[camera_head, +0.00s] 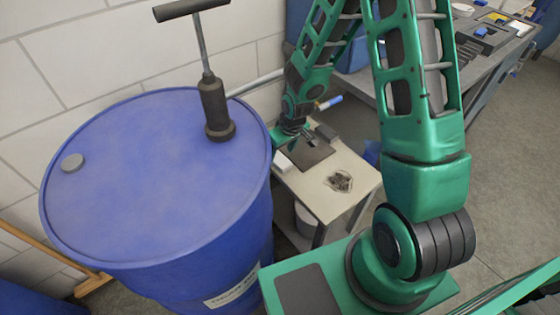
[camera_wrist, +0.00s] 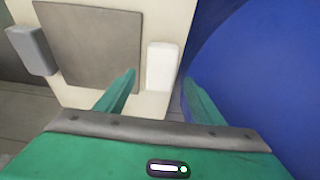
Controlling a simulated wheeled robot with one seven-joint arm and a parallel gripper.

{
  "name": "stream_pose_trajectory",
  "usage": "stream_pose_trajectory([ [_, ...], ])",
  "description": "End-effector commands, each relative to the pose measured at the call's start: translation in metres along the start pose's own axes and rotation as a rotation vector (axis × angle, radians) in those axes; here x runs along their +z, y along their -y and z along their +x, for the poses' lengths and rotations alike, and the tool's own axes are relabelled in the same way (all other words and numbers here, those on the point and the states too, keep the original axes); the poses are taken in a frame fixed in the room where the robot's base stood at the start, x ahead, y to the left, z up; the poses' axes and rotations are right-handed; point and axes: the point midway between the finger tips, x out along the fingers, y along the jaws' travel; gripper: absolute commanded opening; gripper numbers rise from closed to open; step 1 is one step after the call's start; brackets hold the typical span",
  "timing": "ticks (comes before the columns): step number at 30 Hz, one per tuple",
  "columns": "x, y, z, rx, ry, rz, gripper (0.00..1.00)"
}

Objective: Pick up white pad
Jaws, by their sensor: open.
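The white pad (camera_wrist: 162,65) lies near the table edge that faces the blue drum, beside a grey square plate. In the head view the pad (camera_head: 283,161) shows as a small white patch on the small table, below my gripper (camera_head: 302,141). In the wrist view my gripper (camera_wrist: 159,84) is open and empty, its two green fingers on either side of the pad in the picture. The pad sits slightly beyond the fingertips. I cannot tell the height of the fingers above it.
The blue drum (camera_head: 150,190) with a hand pump (camera_head: 214,105) stands left of the small table (camera_head: 322,200). The grey plate (camera_wrist: 88,48) and a grey block (camera_wrist: 30,50) lie beside the pad. A wall stands behind.

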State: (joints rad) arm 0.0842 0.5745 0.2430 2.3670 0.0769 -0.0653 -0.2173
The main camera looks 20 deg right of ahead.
Motion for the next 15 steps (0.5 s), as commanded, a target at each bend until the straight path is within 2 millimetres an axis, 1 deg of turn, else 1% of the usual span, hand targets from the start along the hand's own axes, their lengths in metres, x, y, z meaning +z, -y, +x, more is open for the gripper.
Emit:
stream_pose_trajectory([
  [1,0.002,0.000,0.008,-0.001,0.003,0.001,0.62],
  [6,0.002,0.000,0.026,-0.002,0.002,0.000,0.62],
  [10,0.002,0.000,0.032,-0.001,0.001,0.000,0.62],
  [15,0.002,0.000,0.033,0.000,0.000,0.000,0.62],
])
